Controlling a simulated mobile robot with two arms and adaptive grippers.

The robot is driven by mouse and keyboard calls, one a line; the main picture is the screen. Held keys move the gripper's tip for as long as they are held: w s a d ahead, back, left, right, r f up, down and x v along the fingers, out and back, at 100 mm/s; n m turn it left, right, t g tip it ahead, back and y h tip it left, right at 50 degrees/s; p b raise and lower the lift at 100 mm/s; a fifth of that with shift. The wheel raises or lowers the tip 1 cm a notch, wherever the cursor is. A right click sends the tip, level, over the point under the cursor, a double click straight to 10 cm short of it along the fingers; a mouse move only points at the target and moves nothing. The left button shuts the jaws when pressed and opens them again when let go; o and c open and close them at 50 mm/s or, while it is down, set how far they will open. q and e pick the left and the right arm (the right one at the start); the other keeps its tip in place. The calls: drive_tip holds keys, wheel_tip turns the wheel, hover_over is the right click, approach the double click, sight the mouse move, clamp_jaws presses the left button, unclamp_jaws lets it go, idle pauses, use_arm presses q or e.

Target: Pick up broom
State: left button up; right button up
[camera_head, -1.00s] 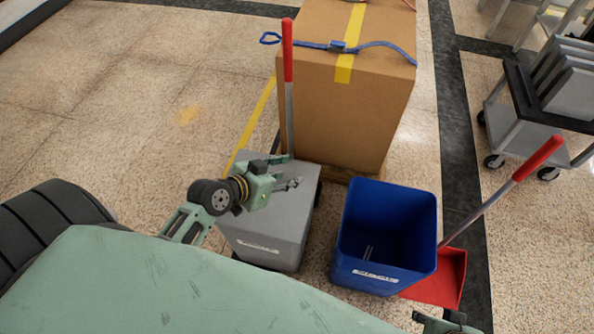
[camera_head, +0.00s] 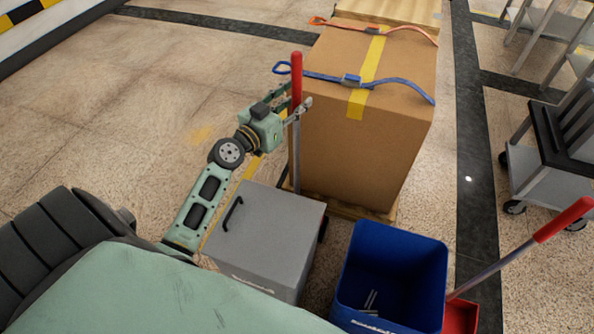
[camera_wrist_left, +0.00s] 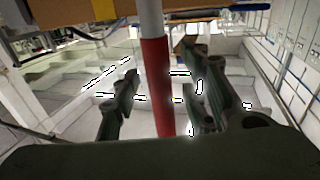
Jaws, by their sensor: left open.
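The broom (camera_head: 297,68) stands upright against the left side of the cardboard box, with a red grip on top and a grey shaft below. Its lower end is hidden behind the grey bin. My left gripper (camera_head: 294,104) is open at the lower part of the red grip. In the left wrist view the broom's handle (camera_wrist_left: 158,85) runs between the two open fingers (camera_wrist_left: 160,100), with the red grip and grey shaft both showing. I cannot tell whether either finger touches it. My right gripper is not in view.
A tall cardboard box (camera_head: 400,130) with straps stands on a pallet. A grey lidded bin (camera_head: 270,225) and an open blue bin (camera_head: 400,255) stand in front. A red dustpan (camera_head: 462,314) with a red-gripped handle is at right, near a grey cart (camera_head: 545,165). Floor at left is clear.

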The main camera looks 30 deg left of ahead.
use_arm(q)
drive_tip(key=shift+w+d, duration=0.1)
drive_tip(key=shift+w, duration=0.4)
clamp_jaws()
drive_tip(key=shift+r, duration=0.1)
drive_tip(key=shift+r, duration=0.1)
